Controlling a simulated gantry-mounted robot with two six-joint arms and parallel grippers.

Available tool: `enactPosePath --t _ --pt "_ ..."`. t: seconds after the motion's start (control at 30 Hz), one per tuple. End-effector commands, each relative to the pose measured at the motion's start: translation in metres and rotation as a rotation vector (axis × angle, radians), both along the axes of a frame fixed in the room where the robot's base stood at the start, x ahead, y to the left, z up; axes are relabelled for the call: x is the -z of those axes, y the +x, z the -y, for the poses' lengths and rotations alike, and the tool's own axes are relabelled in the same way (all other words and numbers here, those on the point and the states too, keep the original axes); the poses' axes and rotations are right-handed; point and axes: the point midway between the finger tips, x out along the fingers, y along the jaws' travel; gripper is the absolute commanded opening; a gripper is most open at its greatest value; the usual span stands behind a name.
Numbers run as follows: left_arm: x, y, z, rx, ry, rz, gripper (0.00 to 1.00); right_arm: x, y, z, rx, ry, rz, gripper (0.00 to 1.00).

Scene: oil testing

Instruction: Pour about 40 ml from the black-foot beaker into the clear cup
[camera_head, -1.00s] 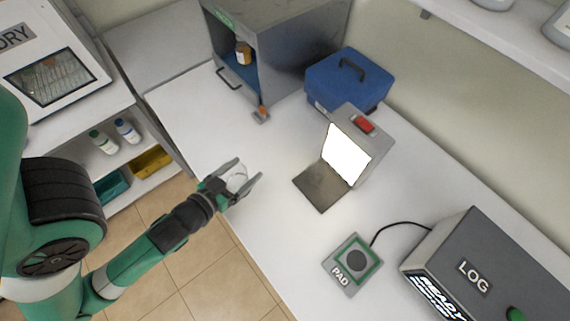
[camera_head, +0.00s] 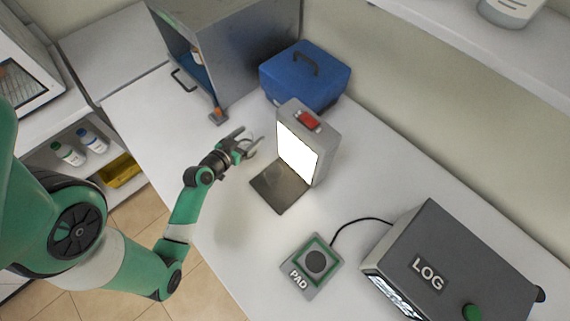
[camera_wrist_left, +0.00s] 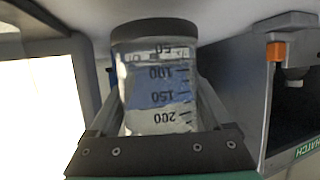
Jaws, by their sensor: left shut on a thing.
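My left gripper (camera_head: 252,143) is shut on the black-foot beaker (camera_wrist_left: 157,75), a clear glass vessel with dark volume marks and a black band. In the left wrist view the beaker fills the middle, with its black band at the top and its numbers upside down. In the head view the beaker is small and faint between the fingers, above the white bench beside the lit panel's dark plate. I cannot make out the liquid level. I cannot pick out the clear cup in either view. My right gripper is in neither view.
The lit panel (camera_head: 298,153) stands on its dark plate (camera_head: 279,193) right of the gripper. A blue box (camera_head: 306,80) and a grey metal cabinet (camera_head: 240,60) stand behind. The PAD (camera_head: 314,263) and LOG unit (camera_head: 440,262) are at front right. Bench between is clear.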

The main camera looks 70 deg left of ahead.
Motion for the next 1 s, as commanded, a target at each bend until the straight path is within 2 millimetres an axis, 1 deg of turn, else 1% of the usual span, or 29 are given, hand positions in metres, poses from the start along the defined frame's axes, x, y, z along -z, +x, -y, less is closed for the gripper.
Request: enactPosePath --t 0.03,0.17,0.47,0.67,0.83,0.97,1.0 --pt "0.000 0.000 -0.005 -0.004 0.001 0.002 0.17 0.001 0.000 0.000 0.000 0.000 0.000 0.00" --pt "0.000 0.000 -0.008 -0.004 0.001 0.000 0.17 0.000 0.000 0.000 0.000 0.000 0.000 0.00" --pt "-0.001 0.001 -0.006 -0.002 0.016 -0.006 0.17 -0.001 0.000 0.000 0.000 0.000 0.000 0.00" --pt "-0.004 0.002 -0.001 -0.001 0.076 -0.026 0.17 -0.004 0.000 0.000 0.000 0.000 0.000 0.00" --pt "-0.009 0.005 0.005 0.001 0.165 -0.057 0.17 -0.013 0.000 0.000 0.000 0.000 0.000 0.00" --pt "-0.014 0.006 0.010 0.001 0.244 -0.087 0.17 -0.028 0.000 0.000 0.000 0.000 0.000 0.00" --pt "-0.011 0.007 0.011 0.001 0.264 -0.094 0.17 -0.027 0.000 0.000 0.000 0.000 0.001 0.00"
